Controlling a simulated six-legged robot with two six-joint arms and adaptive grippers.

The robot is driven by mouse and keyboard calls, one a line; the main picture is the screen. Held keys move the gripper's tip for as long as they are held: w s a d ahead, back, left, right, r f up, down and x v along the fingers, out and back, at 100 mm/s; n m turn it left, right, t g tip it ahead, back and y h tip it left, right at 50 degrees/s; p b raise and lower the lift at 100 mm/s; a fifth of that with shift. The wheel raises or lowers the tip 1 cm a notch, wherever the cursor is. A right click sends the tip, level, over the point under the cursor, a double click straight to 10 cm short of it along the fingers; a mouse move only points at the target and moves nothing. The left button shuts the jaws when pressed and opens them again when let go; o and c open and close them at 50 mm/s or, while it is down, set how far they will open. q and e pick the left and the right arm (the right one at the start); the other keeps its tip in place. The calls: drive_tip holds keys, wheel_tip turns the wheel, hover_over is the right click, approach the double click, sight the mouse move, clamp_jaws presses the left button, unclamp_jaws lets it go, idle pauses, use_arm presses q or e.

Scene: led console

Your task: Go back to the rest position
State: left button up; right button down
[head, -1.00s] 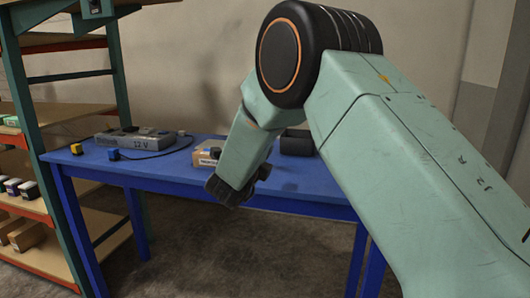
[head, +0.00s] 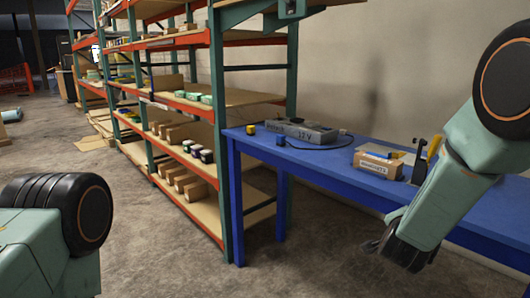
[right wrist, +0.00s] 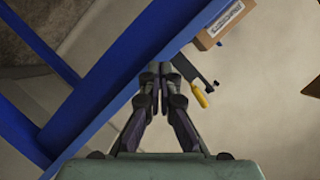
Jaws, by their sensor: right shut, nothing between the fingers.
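My right gripper (head: 398,248) hangs low in front of the blue table's front edge in the head view, fingers pointing down. In the right wrist view my right gripper (right wrist: 160,75) is shut with its fingertips together and nothing between them. Only a joint and link of my left arm show at the lower left of the head view. My left gripper is out of the picture.
The blue table (head: 350,185) carries a grey 12 V unit (head: 300,130), a yellow block (head: 251,129), a cardboard box (head: 378,165) and a yellow-handled tool (head: 434,148). The shelving rack (head: 218,120) stands left of it. Open floor (head: 130,220) lies in front of the rack.

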drive_tip(key=s+a+f+n+g+y, duration=0.35)
drive_tip(key=s+f+n, duration=0.25)
drive_tip(key=s+f, duration=0.35)
drive_tip(key=s+a+f+n+g+y, duration=0.2)
drive_tip(key=s+a+f+n, duration=0.3)
drive_tip(key=s+f, duration=0.45)
drive_tip(key=s+a+f+n+g+y, duration=0.1)
drive_tip(key=s+f+n+g, duration=0.1)
drive_tip(key=s, duration=1)
drive_tip(key=s+a+f+n+g+y, duration=0.1)
drive_tip(key=s+f+g, duration=0.4)
drive_tip(key=s, duration=0.8)
wheel_tip(320, 180, down, 2)
drive_tip(key=shift+s+a+f+n, duration=0.2)
drive_tip(key=shift+a+n, duration=0.45)
drive_tip(key=shift+n, duration=0.15)
